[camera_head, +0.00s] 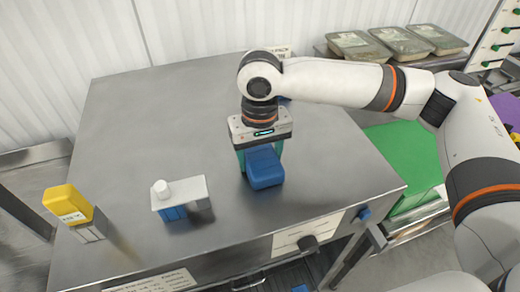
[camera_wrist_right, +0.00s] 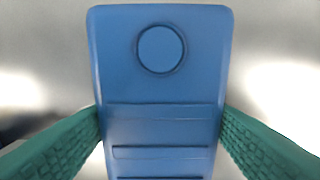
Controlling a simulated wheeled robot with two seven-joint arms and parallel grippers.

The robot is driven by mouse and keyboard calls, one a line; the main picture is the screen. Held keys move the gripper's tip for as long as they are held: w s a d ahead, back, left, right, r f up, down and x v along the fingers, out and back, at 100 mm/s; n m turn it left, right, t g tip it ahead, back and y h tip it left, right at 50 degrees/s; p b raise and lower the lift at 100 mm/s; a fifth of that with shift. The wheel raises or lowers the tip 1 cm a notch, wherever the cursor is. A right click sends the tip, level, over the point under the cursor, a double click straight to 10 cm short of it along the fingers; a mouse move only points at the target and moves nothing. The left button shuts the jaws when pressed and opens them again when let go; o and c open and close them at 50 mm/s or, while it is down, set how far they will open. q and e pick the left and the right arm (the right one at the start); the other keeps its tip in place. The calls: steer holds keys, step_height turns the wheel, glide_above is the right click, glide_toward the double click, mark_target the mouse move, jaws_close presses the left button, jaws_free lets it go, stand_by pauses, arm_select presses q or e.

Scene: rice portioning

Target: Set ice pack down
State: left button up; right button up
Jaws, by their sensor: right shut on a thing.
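The blue ice pack (camera_head: 265,168) is between the teal fingers of my right gripper (camera_head: 259,155), near the front right of the steel table (camera_head: 330,150). In the right wrist view the ice pack (camera_wrist_right: 160,90) fills the middle, with a round recess and ridges. Both textured fingers of my right gripper (camera_wrist_right: 160,135) press on its sides. I cannot tell whether its underside touches the table top. My left gripper is not in view.
A white item with a knob and blue base (camera_head: 180,193) stands left of the ice pack. A yellow block (camera_head: 68,203) is at the table's left front. Lidded trays (camera_head: 403,42) stand at the back right, and a green surface (camera_head: 405,155) lies right of the table. The table's middle is clear.

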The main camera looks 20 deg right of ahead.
mark_target(260, 155)
steer(key=shift+s+r, duration=0.15)
steer(key=shift+s, duration=0.05)
steer(key=o, duration=1.2)
steer(key=shift+w+f, duration=0.2)
steer(key=shift+f, duration=0.05)
steer(key=shift+s, duration=0.1)
steer(key=shift+r, duration=0.15)
step_height(260, 155, up, 12)
steer(key=b, duration=0.4)
